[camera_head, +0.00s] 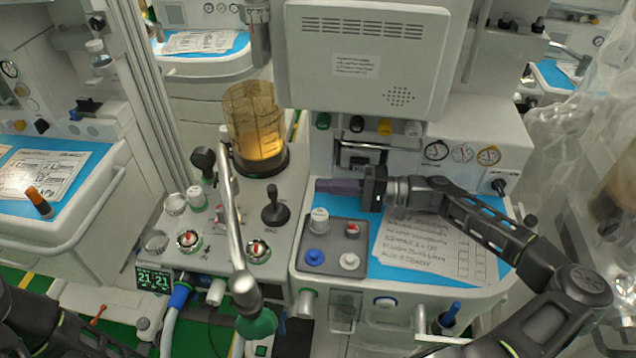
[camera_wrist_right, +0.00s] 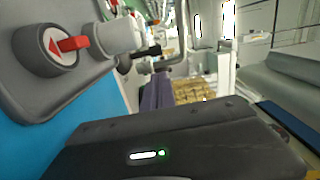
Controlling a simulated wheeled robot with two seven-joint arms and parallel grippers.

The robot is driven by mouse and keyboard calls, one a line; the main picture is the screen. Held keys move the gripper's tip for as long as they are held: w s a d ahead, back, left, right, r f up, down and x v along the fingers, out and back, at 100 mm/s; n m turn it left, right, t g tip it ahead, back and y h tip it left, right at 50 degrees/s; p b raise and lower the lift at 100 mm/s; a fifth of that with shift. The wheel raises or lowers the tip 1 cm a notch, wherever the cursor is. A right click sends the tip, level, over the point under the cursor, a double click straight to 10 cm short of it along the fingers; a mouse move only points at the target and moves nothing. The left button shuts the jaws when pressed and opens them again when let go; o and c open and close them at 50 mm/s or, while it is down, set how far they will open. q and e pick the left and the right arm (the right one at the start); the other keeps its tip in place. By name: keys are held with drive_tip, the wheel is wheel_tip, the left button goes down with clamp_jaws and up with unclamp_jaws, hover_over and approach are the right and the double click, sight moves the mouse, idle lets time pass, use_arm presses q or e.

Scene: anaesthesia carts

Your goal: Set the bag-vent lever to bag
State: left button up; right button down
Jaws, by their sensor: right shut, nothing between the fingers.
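A black lever with a round knob (camera_head: 272,205) stands on the cream panel in front of the amber bellows; it looks like the bag-vent lever, but its small label is too small to read surely. Another black knobbed lever (camera_head: 204,162) stands further left, beside the bellows. My right gripper (camera_head: 322,186) is shut and empty, its purple fingers pointing left above the back of the blue worktop, to the right of the black lever and apart from it. The fingers also show in the right wrist view (camera_wrist_right: 157,92). My left gripper is out of view.
A metal tube (camera_head: 233,220) arches over the panel left of the lever. A grey tray with several knobs (camera_head: 331,232) lies below my right gripper. A monitor (camera_head: 365,55) hangs above.

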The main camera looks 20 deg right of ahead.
sight(273, 197)
drive_tip(key=p+x, duration=0.2)
drive_tip(key=x, duration=0.6)
drive_tip(key=shift+s+r, duration=0.1)
drive_tip(key=shift+w+a, duration=0.25)
drive_tip(key=shift+a, duration=0.1)
drive_tip(key=shift+s+a+f+n+b, duration=0.1)
drive_tip(key=shift+s+f+n+b, duration=0.15)
drive_tip(key=shift+n+b, duration=0.2)
drive_tip(key=n+b, duration=0.1)
drive_tip(key=s+n+b, duration=0.1)
drive_tip(key=shift+s+a+b, duration=0.15)
drive_tip(key=shift+a+b, duration=0.15)
drive_tip(key=shift+a, duration=0.1)
drive_tip(key=shift+s+a+r+n+b, duration=0.1)
drive_tip(key=shift+s+a+n+b, duration=0.2)
drive_tip(key=shift+n, duration=0.35)
drive_tip(key=shift+r, duration=0.3)
